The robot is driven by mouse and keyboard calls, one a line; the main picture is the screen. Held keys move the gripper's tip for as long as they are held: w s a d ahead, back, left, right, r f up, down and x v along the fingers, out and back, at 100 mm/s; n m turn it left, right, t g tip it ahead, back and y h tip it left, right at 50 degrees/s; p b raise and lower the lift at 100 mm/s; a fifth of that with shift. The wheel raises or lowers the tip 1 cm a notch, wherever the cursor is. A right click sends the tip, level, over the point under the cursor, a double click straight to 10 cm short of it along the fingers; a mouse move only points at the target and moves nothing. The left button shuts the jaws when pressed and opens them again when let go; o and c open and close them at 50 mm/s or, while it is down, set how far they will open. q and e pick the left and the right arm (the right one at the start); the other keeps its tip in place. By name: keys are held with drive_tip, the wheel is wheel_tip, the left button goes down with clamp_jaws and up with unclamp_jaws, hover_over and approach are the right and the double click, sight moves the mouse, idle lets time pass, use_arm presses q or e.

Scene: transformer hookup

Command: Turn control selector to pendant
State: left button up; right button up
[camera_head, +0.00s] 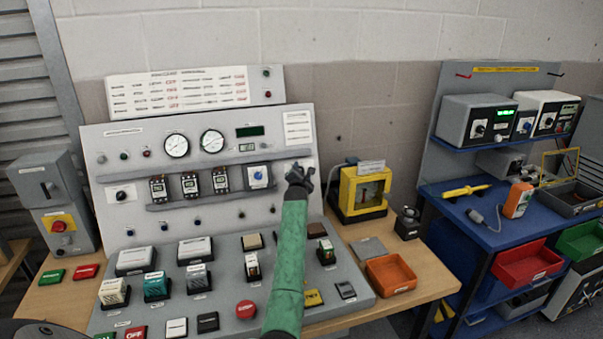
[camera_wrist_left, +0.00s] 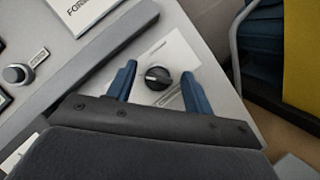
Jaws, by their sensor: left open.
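The selector, a round black knob (camera_wrist_left: 158,77) with a pale pointer line, sits on a white label plate (camera_wrist_left: 178,52) on the grey panel, as the left wrist view shows. The plate's lettering is too small to read. My left gripper (camera_wrist_left: 159,71) is open, its two blue fingers on either side of the knob with gaps visible; whether they touch the panel I cannot tell. In the head view my left gripper (camera_head: 300,172) is at the right side of the upright panel (camera_head: 290,220) and hides the knob. My right gripper is not in view.
Another small knob (camera_wrist_left: 15,74) and a dark ledge (camera_wrist_left: 105,55) lie left of the fingers in the wrist view. A yellow box (camera_head: 362,190) stands right of the panel. An orange tray (camera_head: 391,273) lies on the wooden bench. A blue workbench (camera_head: 480,228) stands farther right.

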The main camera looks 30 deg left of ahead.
use_arm(q)
drive_tip(key=shift+c, duration=0.2)
drive_tip(key=c, duration=0.9)
